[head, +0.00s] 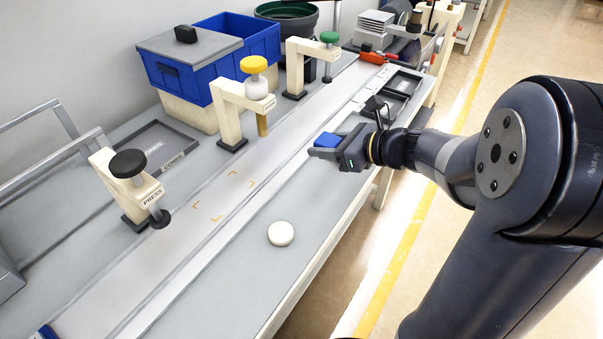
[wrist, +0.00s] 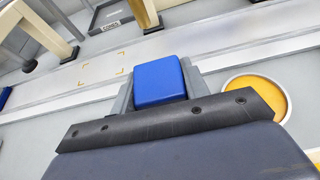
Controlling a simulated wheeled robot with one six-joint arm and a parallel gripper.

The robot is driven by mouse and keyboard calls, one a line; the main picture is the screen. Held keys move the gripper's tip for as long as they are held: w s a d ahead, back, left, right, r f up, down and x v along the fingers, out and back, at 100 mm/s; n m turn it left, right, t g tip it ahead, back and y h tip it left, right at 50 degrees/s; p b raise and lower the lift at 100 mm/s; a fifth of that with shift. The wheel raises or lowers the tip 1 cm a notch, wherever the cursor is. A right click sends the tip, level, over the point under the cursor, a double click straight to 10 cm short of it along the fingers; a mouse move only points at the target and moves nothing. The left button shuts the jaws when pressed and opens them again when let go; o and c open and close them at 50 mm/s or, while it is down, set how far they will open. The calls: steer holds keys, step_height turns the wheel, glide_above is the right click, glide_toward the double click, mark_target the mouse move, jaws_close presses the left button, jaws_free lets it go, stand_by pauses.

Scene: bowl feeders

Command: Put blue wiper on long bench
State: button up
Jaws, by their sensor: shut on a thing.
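My gripper (head: 337,150) is shut on the blue wiper (head: 327,140), a small blue block. It holds the wiper above the near side of the long grey bench (head: 312,205), towards the right. In the wrist view the wiper (wrist: 160,80) sits between the two grey fingers of my gripper (wrist: 158,92), with its blue face in plain sight. The fingers hide the lower sides of the wiper. The bench (wrist: 215,90) shows beneath and beyond it, and the wiper appears clear of the surface.
A white round puck (head: 280,233) lies on the bench's near strip. The wrist view shows an orange disc with a pale rim (wrist: 258,98). Cream press stands (head: 125,185), a blue bin (head: 185,85) and black trays (head: 400,85) line the bench. The near strip around the puck is bare.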

mark_target(324, 181)
step_height(324, 181, down, 8)
steer(key=shift+f+b, duration=0.2)
steer(key=shift+b, duration=0.8)
steer(key=shift+f, duration=0.1)
steer(key=shift+f, duration=0.2)
steer(key=o, duration=1)
steer(key=shift+r, duration=0.1)
steer(key=shift+r, duration=0.2)
steer(key=shift+s+d+r, duration=0.1)
steer(key=shift+d+r, duration=0.05)
steer(key=shift+d, duration=0.1)
steer(key=p+v, duration=0.2)
steer(key=v, duration=0.9)
steer(key=shift+s+d, duration=0.15)
